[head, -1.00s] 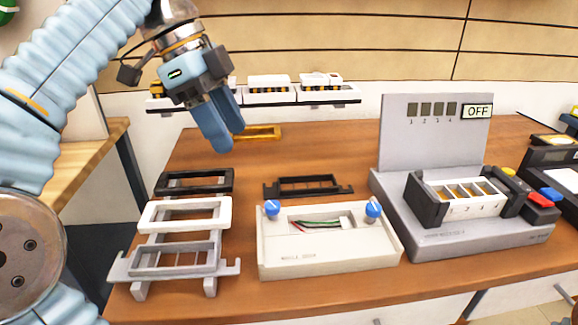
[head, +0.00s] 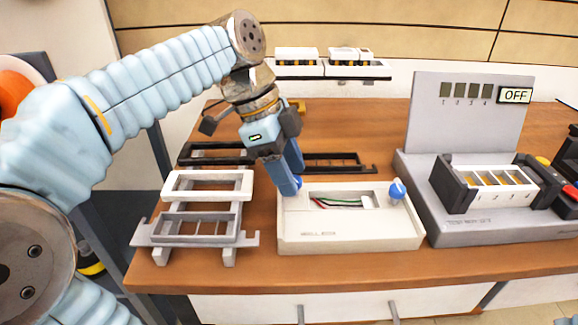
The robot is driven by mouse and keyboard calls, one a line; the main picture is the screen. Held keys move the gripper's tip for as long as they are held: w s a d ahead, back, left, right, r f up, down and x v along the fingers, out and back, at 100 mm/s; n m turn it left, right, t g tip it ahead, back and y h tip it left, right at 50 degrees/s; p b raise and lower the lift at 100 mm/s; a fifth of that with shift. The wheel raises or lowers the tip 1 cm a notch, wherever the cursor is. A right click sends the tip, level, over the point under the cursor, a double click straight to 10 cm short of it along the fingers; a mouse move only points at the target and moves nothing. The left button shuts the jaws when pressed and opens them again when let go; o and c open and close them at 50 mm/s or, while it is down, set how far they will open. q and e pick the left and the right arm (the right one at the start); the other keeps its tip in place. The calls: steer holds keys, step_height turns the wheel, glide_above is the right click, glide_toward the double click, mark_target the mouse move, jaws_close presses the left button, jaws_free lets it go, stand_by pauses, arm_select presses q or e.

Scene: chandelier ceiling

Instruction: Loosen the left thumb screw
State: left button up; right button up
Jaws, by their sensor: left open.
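A white box (head: 350,237) with an open slot and wires inside sits on the table's front middle. It has two blue thumb screws on its back corners. The left thumb screw (head: 298,182) is mostly hidden by my left gripper (head: 293,182). The right thumb screw (head: 397,190) shows clearly. My left gripper points down with its blue fingers at the left screw, open. I cannot tell whether the fingers touch it. My right gripper is not in view.
A grey rack (head: 195,232) with a white frame (head: 208,184) stands left of the box. Dark frames (head: 335,162) lie behind. A grey test station (head: 470,225) with an OFF sign (head: 515,95) stands at right. White modules (head: 350,55) sit on a back shelf.

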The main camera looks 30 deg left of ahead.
arm_select(q)
jaws_close()
stand_by(0.3)
